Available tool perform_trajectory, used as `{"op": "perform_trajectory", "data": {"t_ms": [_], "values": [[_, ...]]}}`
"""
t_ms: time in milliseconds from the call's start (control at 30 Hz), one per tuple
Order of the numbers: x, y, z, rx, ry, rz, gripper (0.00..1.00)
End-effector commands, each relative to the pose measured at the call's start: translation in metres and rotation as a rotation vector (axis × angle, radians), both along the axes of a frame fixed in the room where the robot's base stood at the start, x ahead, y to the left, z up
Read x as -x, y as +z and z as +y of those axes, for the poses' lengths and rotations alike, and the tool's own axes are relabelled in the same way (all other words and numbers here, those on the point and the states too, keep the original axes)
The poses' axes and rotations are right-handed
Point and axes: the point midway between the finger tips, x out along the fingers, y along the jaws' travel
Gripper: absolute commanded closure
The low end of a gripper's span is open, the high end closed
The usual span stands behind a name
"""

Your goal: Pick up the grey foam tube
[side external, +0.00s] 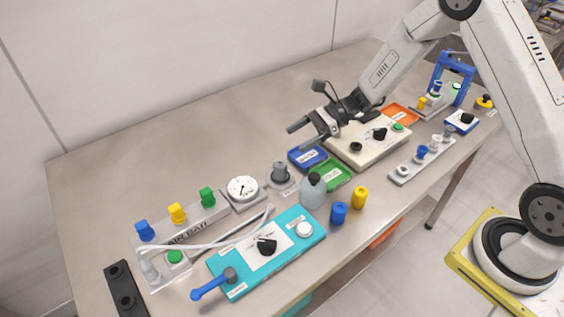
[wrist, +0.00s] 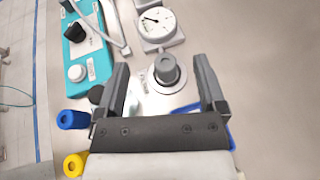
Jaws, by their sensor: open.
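A short dark grey cylinder (side external: 280,171), which appears to be the grey foam tube, stands upright on a small light plate behind the grey bottle. In the wrist view the grey cylinder (wrist: 167,69) shows between my two fingers, on a shiny plate, with a darker round top. My gripper (side external: 306,134) is open and empty, above and to the right of the cylinder in the side view. A clear gap separates the fingers from it. Whether the cylinder is foam or hollow cannot be told.
A grey bottle (side external: 313,191), blue cylinder (side external: 338,214) and yellow cylinder (side external: 360,197) stand in front. A round gauge (side external: 242,188) is left of the grey cylinder. Blue (side external: 307,158) and green (side external: 334,175) trays lie to its right. The table behind is clear.

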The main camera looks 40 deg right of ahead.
Motion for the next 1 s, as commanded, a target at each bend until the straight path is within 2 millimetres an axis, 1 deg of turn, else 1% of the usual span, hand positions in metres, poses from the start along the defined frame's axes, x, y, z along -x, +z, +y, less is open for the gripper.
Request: {"op": "perform_trajectory", "data": {"t_ms": [33, 100, 200, 300, 567, 833, 1000], "values": [[0.0, -0.014, 0.0, -0.002, -0.001, 0.006, 0.11], [0.0, -0.029, 0.0, 0.0, -0.001, 0.004, 0.11], [0.0, -0.044, 0.0, 0.001, 0.001, 0.002, 0.11], [0.0, -0.052, 0.0, 0.002, 0.0, 0.0, 0.11], [-0.001, -0.056, 0.001, 0.003, 0.002, -0.003, 0.11], [-0.005, -0.064, 0.019, 0.001, 0.003, -0.001, 0.11], [-0.006, -0.065, 0.024, 0.003, 0.002, -0.002, 0.11]]}}
